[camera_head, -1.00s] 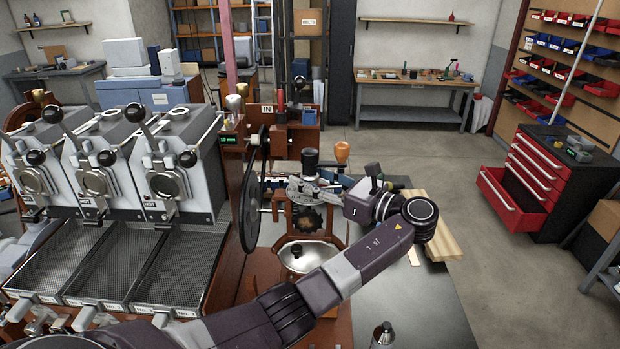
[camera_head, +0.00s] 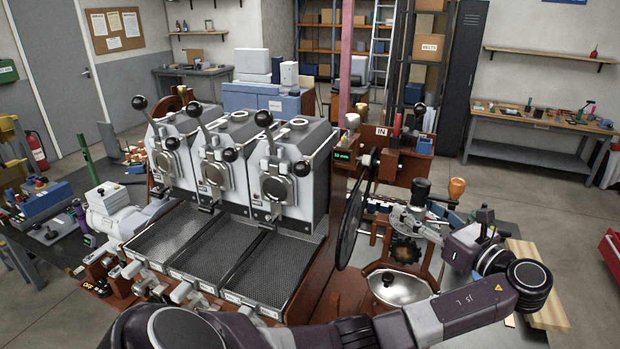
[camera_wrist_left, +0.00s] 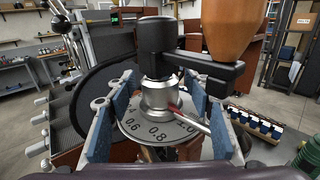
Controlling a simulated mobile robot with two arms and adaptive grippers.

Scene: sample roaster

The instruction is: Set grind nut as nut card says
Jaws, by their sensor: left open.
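The grinder (camera_head: 405,252) stands right of the roasters, with a black knob (camera_head: 422,188) on top. In the left wrist view, the silver grind nut (camera_wrist_left: 157,98) sits under a black crank arm. A thin pointer with a red part lies near the nut's right side. My left gripper (camera_wrist_left: 157,115) is open, its blue pads on either side of the nut; contact is unclear. In the head view it reaches the grinder (camera_head: 418,216) from the right. I cannot make out the nut card.
The three-barrel roaster (camera_head: 285,180) is left of the grinder, with a large black wheel (camera_head: 352,222) between them. The wooden crank handle (camera_head: 457,188) rises close to the gripper. A steel bowl (camera_head: 397,291) sits below the grinder. A wooden board (camera_head: 540,290) lies at right.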

